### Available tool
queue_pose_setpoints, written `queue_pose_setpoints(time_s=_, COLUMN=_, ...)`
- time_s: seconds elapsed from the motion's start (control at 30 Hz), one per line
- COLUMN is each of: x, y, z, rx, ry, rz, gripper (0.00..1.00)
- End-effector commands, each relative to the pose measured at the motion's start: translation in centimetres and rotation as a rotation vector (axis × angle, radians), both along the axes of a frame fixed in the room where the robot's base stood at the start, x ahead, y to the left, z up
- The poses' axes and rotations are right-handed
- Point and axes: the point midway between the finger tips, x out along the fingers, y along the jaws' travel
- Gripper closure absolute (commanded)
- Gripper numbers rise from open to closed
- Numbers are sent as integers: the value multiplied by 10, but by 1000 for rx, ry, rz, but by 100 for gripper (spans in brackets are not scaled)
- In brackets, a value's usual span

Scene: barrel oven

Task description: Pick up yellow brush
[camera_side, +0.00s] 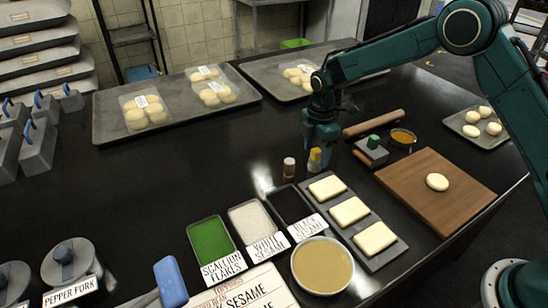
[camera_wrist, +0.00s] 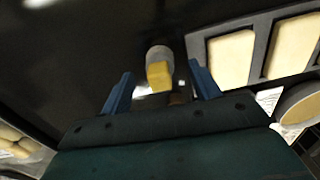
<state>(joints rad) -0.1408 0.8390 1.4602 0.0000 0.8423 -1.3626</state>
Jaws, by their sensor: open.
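The yellow brush (camera_side: 314,160) is a small yellow piece standing on the black table, just below my gripper (camera_side: 321,138) in the side view. In the wrist view the yellow brush (camera_wrist: 159,76) shows its yellow end with a pale grey part behind it. It lies between the two blue fingers of my gripper (camera_wrist: 161,70), which are spread apart. A gap shows on each side of it, and the fingers do not hold it. The side view does not clearly show how far the fingertips are from it.
A small brown bottle (camera_side: 289,168) stands just left of the brush. A grey tray (camera_side: 335,202) with pale slabs lies in front. A green-topped tool (camera_side: 372,146), a rolling pin (camera_side: 373,124) and a wooden board (camera_side: 455,208) lie to the right. Bare table lies to the left.

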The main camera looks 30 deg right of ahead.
Motion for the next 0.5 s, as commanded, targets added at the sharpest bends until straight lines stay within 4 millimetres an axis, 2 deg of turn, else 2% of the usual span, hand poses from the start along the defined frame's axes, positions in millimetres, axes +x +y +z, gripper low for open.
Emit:
queue_pose_setpoints(time_s=0.03, x=-1, y=0, z=-7, rx=0, ry=3, rz=0, gripper=38)
queue_pose_setpoints(time_s=0.2, x=0, y=0, z=-19, rx=1, ry=1, rz=-1, gripper=38)
queue_pose_setpoints(time_s=0.5, x=0, y=0, z=-20, rx=1, ry=1, rz=-1, gripper=38)
